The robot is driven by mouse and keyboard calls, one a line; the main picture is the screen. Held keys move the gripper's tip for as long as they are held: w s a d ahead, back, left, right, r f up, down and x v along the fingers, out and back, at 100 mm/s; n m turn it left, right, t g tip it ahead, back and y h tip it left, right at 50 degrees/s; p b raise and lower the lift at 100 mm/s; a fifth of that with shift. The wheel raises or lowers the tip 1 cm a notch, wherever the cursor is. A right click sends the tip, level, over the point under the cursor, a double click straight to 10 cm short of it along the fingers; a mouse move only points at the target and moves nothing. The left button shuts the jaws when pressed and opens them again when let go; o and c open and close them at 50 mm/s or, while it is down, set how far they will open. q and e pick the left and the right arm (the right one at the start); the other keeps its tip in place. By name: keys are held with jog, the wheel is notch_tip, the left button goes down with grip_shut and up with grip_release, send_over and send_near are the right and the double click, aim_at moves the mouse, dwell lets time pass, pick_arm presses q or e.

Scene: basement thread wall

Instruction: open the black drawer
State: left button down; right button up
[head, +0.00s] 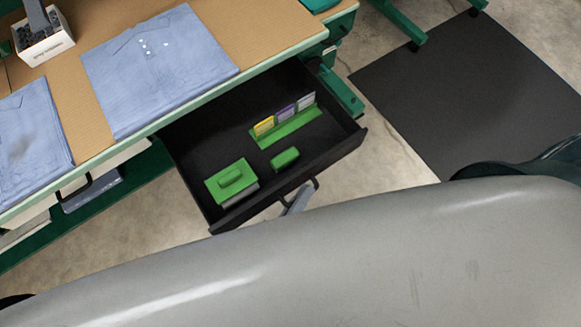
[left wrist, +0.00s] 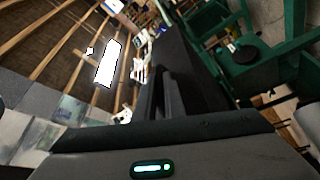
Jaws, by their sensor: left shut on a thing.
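The black drawer (head: 225,140) is pulled out from under the workbench in the head view, and its inside is visible. Its black handle (head: 314,184) is on the front panel. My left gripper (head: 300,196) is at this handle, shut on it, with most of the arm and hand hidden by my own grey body. In the left wrist view my left gripper's dark fingers (left wrist: 165,98) reach to the dark drawer front (left wrist: 174,52); the grip itself is hard to make out there. My right gripper is not in view.
The drawer holds a green box (head: 231,180), a small green block (head: 285,159) and a green card holder (head: 290,128). Folded blue shirts (head: 155,75) and a white box (head: 43,45) lie on the workbench (head: 265,25). A black mat (head: 450,85) covers the floor at right.

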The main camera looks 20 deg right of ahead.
pick_arm(q)
jog(key=shift+s+d, duration=0.15)
jog(key=shift+s, duration=0.35)
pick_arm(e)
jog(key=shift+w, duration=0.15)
pick_arm(q)
jog(key=c, duration=2.1)
grip_release()
